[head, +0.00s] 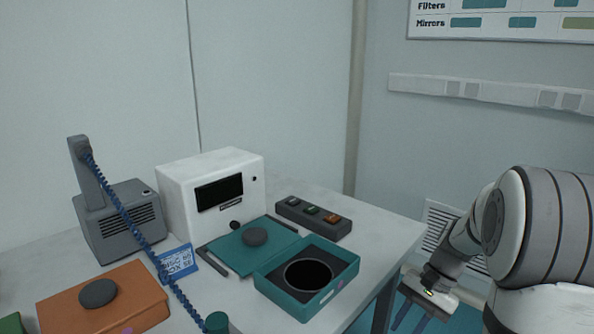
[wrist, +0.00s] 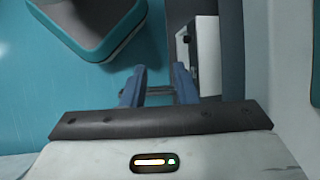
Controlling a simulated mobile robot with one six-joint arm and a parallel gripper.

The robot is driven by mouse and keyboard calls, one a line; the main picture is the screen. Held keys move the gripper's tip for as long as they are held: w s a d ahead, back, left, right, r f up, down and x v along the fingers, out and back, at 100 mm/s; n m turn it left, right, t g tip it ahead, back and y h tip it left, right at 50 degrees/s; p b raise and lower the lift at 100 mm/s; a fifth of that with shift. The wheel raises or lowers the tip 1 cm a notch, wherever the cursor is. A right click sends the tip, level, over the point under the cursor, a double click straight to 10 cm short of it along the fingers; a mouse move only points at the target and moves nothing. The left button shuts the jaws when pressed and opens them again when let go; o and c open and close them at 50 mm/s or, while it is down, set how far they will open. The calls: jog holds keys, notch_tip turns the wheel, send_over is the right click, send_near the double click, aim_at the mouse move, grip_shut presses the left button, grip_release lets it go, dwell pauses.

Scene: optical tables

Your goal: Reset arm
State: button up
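My gripper (head: 408,318) hangs low at the right of the head view, past the table's right edge, with its fingers pointing down. In the wrist view its two blue-grey fingers (wrist: 158,75) stand apart with nothing between them. My arm is folded at the right of the head view.
The grey table (head: 385,232) bears an open teal case (head: 285,298) with a round dark hole, an orange case (head: 135,285), a white instrument (head: 180,200), a grey device (head: 125,195) with a coiled blue cable, and a button box (head: 312,222). Teal floor lies beneath my gripper.

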jog(key=s+a+r+n+t+h+p, duration=0.1)
jog(key=s+a+r+n+p, duration=0.1)
jog(key=s+r+p, duration=0.2)
jog(key=s+a+r+n+t+h+p, duration=0.2)
jog(key=s+a+r+n+p, duration=0.1)
jog(key=r, duration=0.6)
jog(key=s+a+r+n+t+h+p, duration=0.2)
jog(key=s+a+r+n+p, duration=0.1)
jog(key=s+r+p, duration=0.2)
jog(key=shift+s+v, duration=0.25)
jog(key=shift+v, duration=0.8)
jog(key=shift+f, duration=0.1)
